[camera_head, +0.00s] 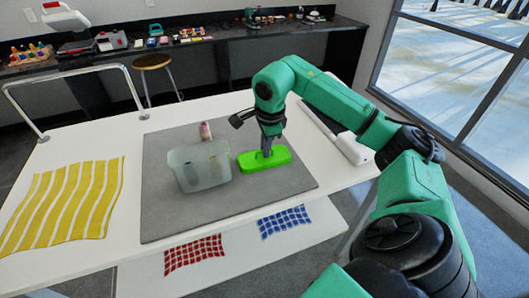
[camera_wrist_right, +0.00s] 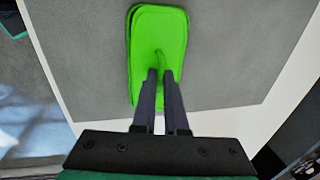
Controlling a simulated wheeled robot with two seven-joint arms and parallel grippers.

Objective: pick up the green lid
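The green lid (camera_head: 278,159) lies flat on the grey mat, just right of the clear box (camera_head: 205,172). In the right wrist view the lid (camera_wrist_right: 147,30) is a rounded rectangle with a raised handle in its middle. My right gripper (camera_head: 266,152) points down over the lid. In the right wrist view its two fingers (camera_wrist_right: 161,75) are close together, one on each side of the handle, and appear closed on it. The fingertips partly hide the handle. My left gripper is not in view.
The grey mat (camera_head: 165,222) lies on a white table (camera_head: 60,145). A small pinkish item (camera_head: 205,131) stands behind the clear box. A yellow striped cloth (camera_head: 65,205) lies at left; red (camera_head: 193,254) and blue (camera_head: 285,221) checked cloths lie in front. The mat's front is clear.

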